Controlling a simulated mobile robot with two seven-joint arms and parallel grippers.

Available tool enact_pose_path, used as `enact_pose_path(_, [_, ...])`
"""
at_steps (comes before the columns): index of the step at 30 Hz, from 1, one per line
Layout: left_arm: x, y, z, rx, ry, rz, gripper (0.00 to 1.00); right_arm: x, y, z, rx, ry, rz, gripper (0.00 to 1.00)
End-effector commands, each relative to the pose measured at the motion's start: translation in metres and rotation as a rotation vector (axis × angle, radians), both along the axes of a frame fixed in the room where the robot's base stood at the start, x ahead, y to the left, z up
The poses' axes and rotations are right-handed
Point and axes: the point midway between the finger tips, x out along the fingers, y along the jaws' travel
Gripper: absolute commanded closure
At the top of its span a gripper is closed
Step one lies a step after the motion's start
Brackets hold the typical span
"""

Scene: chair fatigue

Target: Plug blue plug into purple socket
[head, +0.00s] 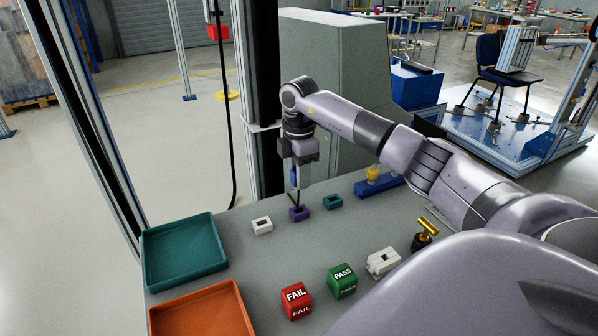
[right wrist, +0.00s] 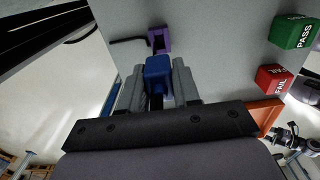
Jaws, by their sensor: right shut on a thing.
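My right gripper (head: 297,184) points down over the grey table, above the purple socket (head: 299,214). It is shut on the blue plug (head: 294,177), which is partly hidden by the fingers. In the right wrist view the blue plug (right wrist: 158,70) sits between the two grey fingers, and the purple socket (right wrist: 159,40) lies just beyond it, roughly in line. I cannot tell whether the plug's tip touches the socket. My left gripper is not in view.
A white socket (head: 262,226) and a teal socket (head: 332,202) flank the purple one. A teal tray (head: 184,272) and an orange tray (head: 236,297) lie left. Red FAIL (head: 296,300) and green PASS (head: 342,280) blocks stand in front. A dark post (head: 265,100) rises behind.

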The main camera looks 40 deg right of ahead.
Motion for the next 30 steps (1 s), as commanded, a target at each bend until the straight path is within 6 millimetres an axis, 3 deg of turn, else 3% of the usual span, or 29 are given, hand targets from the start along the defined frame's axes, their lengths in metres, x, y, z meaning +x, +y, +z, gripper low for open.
enact_pose_path(1, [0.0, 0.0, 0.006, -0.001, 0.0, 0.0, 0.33, 0.0, 0.0, 0.003, -0.001, 0.001, -0.001, 1.0])
enact_pose_path(18, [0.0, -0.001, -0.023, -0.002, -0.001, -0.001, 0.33, 0.0, 0.0, -0.053, 0.001, 0.0, -0.001, 1.0])
enact_pose_path(30, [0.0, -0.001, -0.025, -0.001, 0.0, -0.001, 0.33, 0.0, 0.0, -0.058, 0.001, 0.0, 0.0, 1.0])
